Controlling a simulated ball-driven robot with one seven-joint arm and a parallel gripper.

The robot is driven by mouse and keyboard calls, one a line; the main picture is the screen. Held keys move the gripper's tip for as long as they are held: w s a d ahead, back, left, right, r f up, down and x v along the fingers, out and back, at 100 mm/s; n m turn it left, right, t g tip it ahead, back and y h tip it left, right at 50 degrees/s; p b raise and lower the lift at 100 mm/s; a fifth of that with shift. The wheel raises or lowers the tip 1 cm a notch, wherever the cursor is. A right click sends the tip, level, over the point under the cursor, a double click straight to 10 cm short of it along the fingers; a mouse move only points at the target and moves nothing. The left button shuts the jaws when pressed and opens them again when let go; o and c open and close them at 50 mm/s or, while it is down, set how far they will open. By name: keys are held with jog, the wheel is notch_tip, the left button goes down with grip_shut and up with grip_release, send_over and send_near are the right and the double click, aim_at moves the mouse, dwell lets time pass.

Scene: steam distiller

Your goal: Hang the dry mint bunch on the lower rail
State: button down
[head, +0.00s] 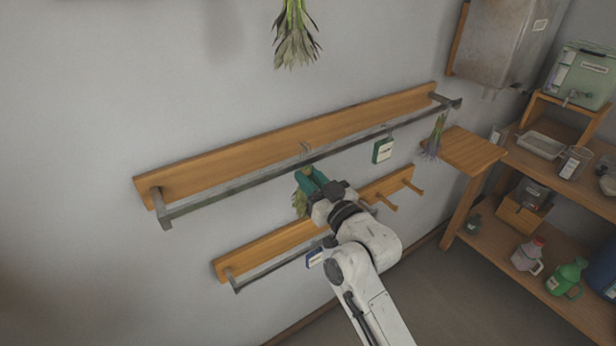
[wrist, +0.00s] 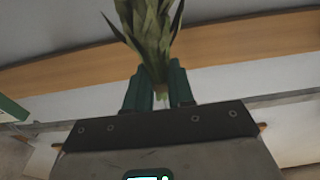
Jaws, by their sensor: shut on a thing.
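My gripper (head: 309,182) is shut on a green-yellow leafy bunch, likely the dry mint bunch (head: 299,204), in front of the wall between the two rails. In the wrist view the bunch (wrist: 150,35) fans out beyond the green fingers of my gripper (wrist: 159,90), its narrow end between them. The lower rail (head: 262,274) is a grey bar on a wooden board (head: 262,248); my arm covers its right part. The bunch is above the lower rail in the picture; I see no contact with it.
Wooden pegs (head: 385,203) stick out right of my gripper. A green-white tag (head: 382,150), a purple-tipped bunch (head: 433,140) and a small wooden table (head: 465,150) are further right. Another bunch (head: 295,40) hangs above.

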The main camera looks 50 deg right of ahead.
jog(key=shift+s+a, duration=0.1)
jog(key=shift+s, duration=0.15)
jog(key=shift+s, duration=0.3)
jog(key=shift+s+a, duration=0.15)
jog(key=shift+s, duration=0.2)
dwell(0.4)
jog(key=shift+f+b, duration=0.7)
jog(key=shift+f, duration=0.1)
dwell(1.0)
jog(key=shift+c, duration=2.1)
grip_release()
jog(key=shift+s, duration=0.15)
jog(key=v, duration=0.7)
jog(key=shift+s+a+b, duration=0.15)
jog(key=shift+s+b, duration=0.15)
jog(key=shift+s, duration=0.05)
